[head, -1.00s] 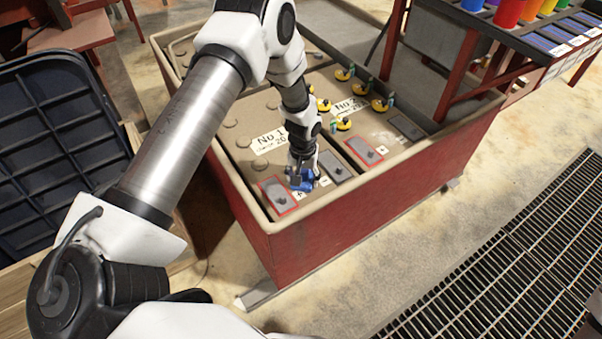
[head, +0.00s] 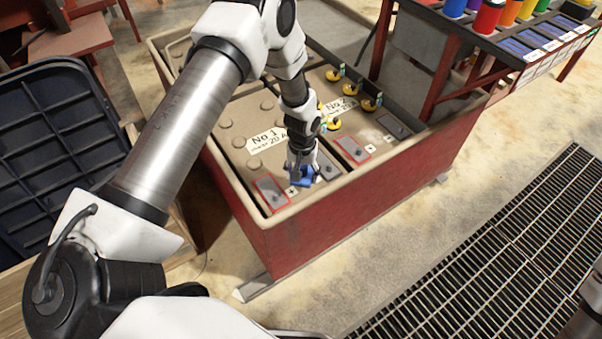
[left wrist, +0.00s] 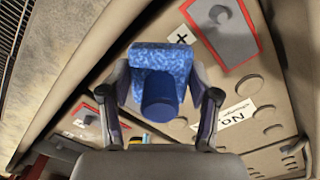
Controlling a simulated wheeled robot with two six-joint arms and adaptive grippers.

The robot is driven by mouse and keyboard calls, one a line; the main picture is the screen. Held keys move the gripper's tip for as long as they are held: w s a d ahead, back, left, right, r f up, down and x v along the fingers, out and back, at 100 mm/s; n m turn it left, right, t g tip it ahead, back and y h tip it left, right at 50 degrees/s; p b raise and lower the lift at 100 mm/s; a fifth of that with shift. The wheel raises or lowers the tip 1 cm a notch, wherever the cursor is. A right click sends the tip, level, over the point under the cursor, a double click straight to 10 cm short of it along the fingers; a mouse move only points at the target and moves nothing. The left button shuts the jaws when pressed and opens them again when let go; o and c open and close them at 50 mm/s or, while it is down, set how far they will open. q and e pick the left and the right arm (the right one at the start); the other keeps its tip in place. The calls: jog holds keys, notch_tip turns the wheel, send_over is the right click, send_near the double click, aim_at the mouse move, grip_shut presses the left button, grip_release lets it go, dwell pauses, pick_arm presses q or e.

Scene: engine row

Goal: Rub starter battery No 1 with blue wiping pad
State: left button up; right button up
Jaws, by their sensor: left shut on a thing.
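Starter battery No 1 (head: 236,140) lies at the front left of the red-walled box, with a white "No 1" label, round caps and a red-outlined grey terminal (head: 271,192). My left gripper (head: 303,178) is shut on the blue wiping pad (head: 305,181), over the near end of battery No 1, between its two terminals. In the left wrist view the blue pad (left wrist: 160,72) sits between the two fingers, with the plus mark and terminal (left wrist: 218,32) beyond it. I cannot tell whether the pad touches the battery. My right gripper is not in view.
Battery No 2 (head: 375,146) lies just right of No 1, with several yellow-and-green caps on it. The box's raised rim (head: 345,185) runs close in front of the gripper. A rack with coloured cups (head: 488,15) stands at the back right. A floor grating (head: 500,240) lies at right.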

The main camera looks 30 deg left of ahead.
pick_arm(q)
jog(key=shift+r+p, duration=0.8)
jog(key=shift+r, duration=0.45)
